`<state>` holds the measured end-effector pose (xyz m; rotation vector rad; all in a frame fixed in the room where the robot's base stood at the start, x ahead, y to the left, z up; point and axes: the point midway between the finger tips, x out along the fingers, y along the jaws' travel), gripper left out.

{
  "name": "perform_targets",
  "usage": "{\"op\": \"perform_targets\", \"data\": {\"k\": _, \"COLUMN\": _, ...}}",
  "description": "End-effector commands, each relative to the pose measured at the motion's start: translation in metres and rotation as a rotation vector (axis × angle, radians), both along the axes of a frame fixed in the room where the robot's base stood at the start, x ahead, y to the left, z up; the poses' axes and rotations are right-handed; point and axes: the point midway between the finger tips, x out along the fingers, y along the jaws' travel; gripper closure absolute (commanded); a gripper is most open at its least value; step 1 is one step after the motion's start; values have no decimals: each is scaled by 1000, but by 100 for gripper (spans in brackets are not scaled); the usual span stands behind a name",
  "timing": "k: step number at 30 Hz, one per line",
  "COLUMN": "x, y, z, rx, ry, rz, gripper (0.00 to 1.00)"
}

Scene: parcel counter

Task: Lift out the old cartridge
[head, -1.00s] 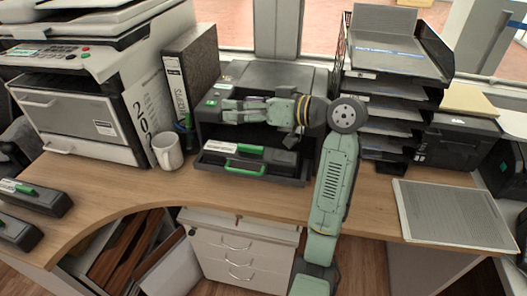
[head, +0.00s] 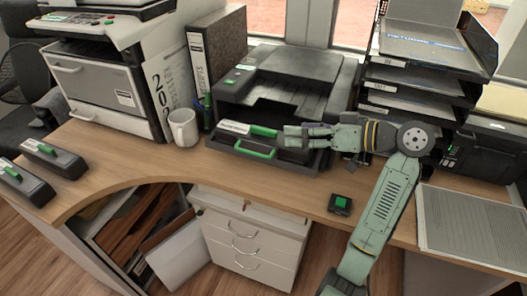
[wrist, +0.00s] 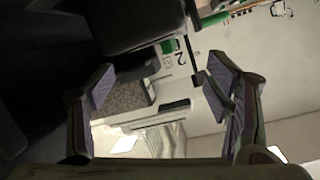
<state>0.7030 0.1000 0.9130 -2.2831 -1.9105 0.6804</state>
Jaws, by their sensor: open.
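The old cartridge (head: 287,140), dark with a white label and a green strip on top, lies in the pulled-out front tray (head: 228,145) of the black printer (head: 300,64). The tray has a green handle (head: 253,151) at its front. My gripper (head: 287,136) is at the right part of the cartridge, coming from the right, and hides some of it. Whether it touches cannot be told. In the wrist view my gripper (wrist: 160,98) is open, its fingers wide apart with nothing clearly held. A dark body with green parts is tilted at the top there; the cartridge is not clear.
Two similar cartridges (head: 22,182) (head: 52,158) lie at the left desk end. A white mug (head: 183,127) and a binder (head: 216,60) stand left of the printer. A stack of trays (head: 420,80) is at right. A small block with a green square (head: 340,204) lies near the front edge.

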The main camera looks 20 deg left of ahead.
Motion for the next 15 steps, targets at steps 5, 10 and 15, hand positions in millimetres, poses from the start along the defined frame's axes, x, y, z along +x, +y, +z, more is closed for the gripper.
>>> {"op": "perform_targets", "data": {"k": 5, "x": 3, "y": 23, "z": -5, "rx": -1, "ry": -1, "rz": 2, "gripper": 28}}
{"op": "perform_targets", "data": {"k": 10, "x": 4, "y": 36, "z": -9, "rx": 0, "ry": 0, "rz": 3, "gripper": 28}}
{"op": "perform_targets", "data": {"k": 15, "x": 7, "y": 61, "z": -16, "rx": 0, "ry": -1, "rz": 4, "gripper": 28}}
